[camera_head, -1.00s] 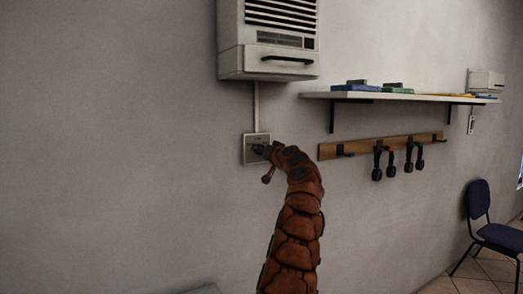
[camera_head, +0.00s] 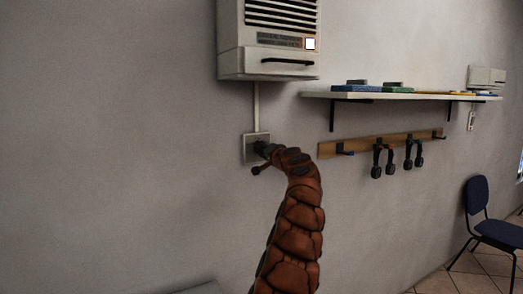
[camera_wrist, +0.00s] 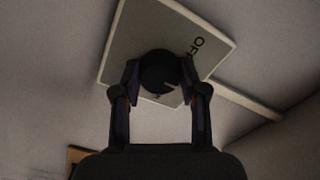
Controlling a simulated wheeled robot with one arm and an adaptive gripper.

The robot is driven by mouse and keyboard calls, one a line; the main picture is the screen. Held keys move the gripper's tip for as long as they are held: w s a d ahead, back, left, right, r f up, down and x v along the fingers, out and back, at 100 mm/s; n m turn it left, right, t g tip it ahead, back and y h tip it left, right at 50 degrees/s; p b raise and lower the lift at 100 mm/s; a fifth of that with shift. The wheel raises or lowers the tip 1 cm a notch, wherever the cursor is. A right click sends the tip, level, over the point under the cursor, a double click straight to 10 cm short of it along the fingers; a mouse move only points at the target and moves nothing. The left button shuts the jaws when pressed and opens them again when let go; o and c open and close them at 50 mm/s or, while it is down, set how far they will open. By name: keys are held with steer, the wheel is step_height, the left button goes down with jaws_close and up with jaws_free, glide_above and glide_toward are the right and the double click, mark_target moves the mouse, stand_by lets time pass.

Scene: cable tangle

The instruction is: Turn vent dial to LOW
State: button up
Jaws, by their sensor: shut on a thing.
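The vent dial is a dark round knob (camera_wrist: 158,72) on a pale square wall plate (camera_wrist: 122,48), seen in the wrist view. The letters "OF" show on the plate beside the knob; other markings are mostly hidden. A short light pointer line shows on the knob's face. My gripper (camera_wrist: 160,85) has its two fingers on either side of the knob and is shut on it. In the head view the plate (camera_head: 248,150) is on the wall below the vent unit (camera_head: 268,40), and my gripper (camera_head: 262,150) covers the dial. A small white light (camera_head: 310,44) is lit on the unit.
A shelf (camera_head: 400,95) with books and a wooden hook rail (camera_head: 385,142) with hanging dark items are on the wall to the right. A blue chair (camera_head: 480,215) stands at far right. The wall left of the plate is bare.

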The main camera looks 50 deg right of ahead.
stand_by(0.4)
steer(key=o, duration=1.1)
steer(key=shift+o, duration=0.2)
steer(key=shift+s, duration=0.15)
steer(key=v, duration=1.1)
steer(key=shift+s, duration=0.3)
steer(key=shift+a, duration=0.1)
stand_by(0.3)
